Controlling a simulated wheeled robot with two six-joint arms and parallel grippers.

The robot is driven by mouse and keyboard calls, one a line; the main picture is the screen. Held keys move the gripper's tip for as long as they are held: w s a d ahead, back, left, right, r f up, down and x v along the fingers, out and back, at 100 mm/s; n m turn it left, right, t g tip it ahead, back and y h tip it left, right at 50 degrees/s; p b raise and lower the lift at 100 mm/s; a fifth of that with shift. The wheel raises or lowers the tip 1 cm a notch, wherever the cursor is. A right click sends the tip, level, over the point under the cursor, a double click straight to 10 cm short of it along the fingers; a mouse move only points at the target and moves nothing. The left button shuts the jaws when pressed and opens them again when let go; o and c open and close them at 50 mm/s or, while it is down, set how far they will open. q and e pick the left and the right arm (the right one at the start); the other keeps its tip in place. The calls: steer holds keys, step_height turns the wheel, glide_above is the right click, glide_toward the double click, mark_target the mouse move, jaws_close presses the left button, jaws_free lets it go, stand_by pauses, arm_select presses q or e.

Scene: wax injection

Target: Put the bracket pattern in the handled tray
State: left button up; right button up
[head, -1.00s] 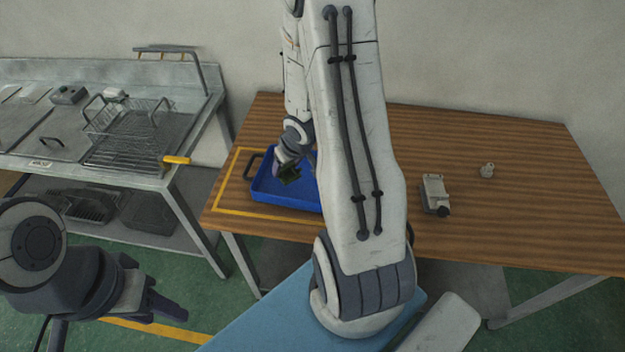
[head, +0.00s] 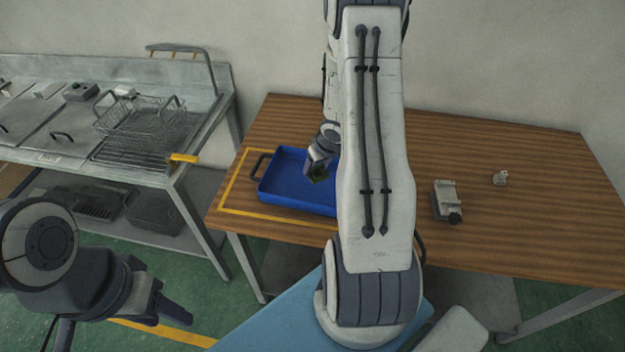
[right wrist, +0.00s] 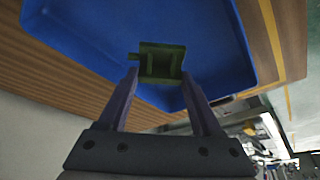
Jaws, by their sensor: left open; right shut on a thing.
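The bracket pattern (right wrist: 162,62) is a small dark green piece held between the fingertips of my right gripper (right wrist: 160,80) in the right wrist view. It also shows, small and dark, in the head view (head: 319,175). My right gripper (head: 318,165) is shut on it, over the inside of the handled tray (head: 285,185). The tray is blue with a black handle at its left end; my right arm hides its right part. I cannot tell whether the bracket touches the tray floor. My left gripper (head: 175,310) is open and empty, low at the left, away from the table.
The tray stands inside a yellow outline (head: 222,196) on the wooden table (head: 500,240). A metal bench (head: 60,160) with a wire basket (head: 135,118) stands at the left.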

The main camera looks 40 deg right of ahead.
mark_target(314, 172)
steer(key=shift+w+a+f, duration=0.25)
steer(key=shift+w+f, duration=0.25)
steer(key=shift+w, duration=0.15)
steer(key=shift+f+b, duration=1.55)
steer(key=shift+f, duration=0.35)
steer(key=shift+f, duration=0.1)
steer(key=shift+f, duration=0.15)
steer(key=o, duration=1.3)
steer(key=shift+o, duration=0.2)
steer(key=shift+r, duration=0.2)
